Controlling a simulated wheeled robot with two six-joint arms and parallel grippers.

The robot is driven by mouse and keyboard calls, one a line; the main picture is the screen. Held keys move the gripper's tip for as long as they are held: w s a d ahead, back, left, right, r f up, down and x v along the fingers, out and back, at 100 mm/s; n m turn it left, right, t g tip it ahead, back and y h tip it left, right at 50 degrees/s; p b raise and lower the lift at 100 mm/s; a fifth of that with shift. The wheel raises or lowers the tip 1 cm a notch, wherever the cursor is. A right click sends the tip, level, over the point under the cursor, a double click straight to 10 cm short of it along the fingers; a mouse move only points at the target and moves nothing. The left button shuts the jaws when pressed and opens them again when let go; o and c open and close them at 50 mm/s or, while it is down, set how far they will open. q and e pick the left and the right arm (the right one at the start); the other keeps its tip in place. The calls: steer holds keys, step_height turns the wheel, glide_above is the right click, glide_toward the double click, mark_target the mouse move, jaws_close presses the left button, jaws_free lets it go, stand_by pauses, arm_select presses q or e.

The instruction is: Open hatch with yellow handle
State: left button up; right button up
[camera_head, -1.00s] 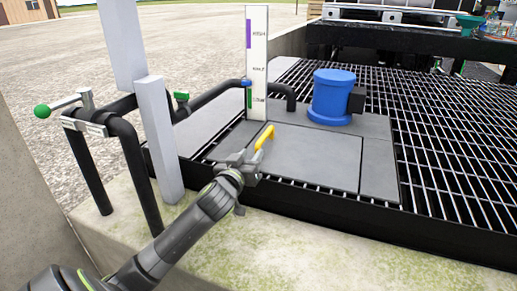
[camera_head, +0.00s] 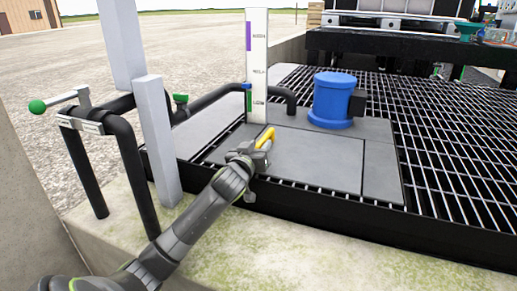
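The grey hatch (camera_head: 318,161) is a flat panel lying level with the plates around it. Its yellow handle (camera_head: 266,138) stands up at the hatch's left edge. My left gripper (camera_head: 256,152) is right at the handle's near end, low over the hatch's left edge. The fingers are small and partly hidden by the wrist, so I cannot tell whether they are open or shut, or whether they touch the handle. My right gripper is not in view.
A blue motor (camera_head: 333,100) stands behind the hatch, and a white level gauge post (camera_head: 257,70) rises behind the handle. Black pipes (camera_head: 133,170) and a grey post (camera_head: 158,140) stand left of my arm. Open metal grating (camera_head: 450,150) lies to the right.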

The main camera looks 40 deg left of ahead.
arm_select(q)
jaws_close()
stand_by(0.3)
stand_by(0.3)
